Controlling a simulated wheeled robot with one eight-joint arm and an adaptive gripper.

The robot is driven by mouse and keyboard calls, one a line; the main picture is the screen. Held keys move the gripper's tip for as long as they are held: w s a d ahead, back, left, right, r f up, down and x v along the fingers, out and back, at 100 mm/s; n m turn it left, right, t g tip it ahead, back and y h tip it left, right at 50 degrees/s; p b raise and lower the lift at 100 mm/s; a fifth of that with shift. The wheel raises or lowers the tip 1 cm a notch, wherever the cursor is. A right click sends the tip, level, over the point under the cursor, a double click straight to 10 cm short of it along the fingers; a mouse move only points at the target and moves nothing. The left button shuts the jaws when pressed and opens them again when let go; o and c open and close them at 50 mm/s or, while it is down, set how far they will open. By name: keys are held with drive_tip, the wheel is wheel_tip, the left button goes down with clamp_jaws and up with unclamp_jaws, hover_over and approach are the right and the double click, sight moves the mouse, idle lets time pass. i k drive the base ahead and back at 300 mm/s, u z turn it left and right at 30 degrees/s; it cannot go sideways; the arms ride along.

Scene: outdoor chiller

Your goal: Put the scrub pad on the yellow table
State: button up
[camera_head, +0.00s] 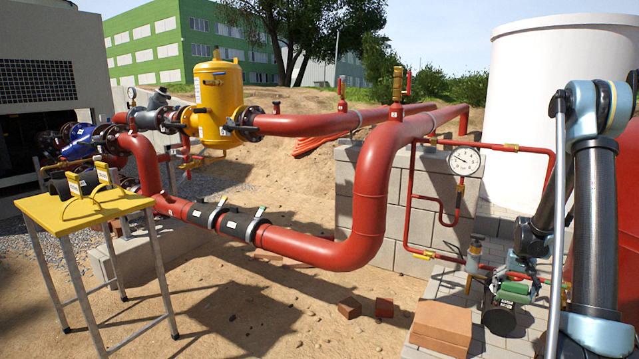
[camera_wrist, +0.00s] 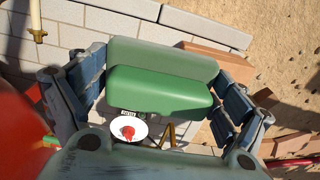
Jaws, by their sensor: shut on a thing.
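The green scrub pad (camera_wrist: 160,90) lies between the two dark blue-grey fingers of my gripper (camera_wrist: 157,88) in the wrist view. The fingers are shut on it from left and right. In the head view a green shape (camera_head: 515,293) shows low at the right, below my arm; I cannot tell for certain whether it is the pad. The yellow table (camera_head: 122,203) stands at the left of the head view, well apart from my arm. Yellow-framed items with dark parts (camera_head: 85,184) stand on its back part. The front of its top is bare.
Thick red pipes (camera_head: 375,185) run between my arm and the table. A pressure gauge (camera_head: 464,161) and thin red pipes stand close left of my arm. A grey block wall (camera_head: 400,205) backs them. Reddish bricks (camera_head: 441,325) lie low right. Sandy ground lies before the table.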

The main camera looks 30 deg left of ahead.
sight(44, 205)
drive_tip(key=u, duration=2.25)
drive_tip(key=i, duration=0.65)
drive_tip(key=u, duration=0.25)
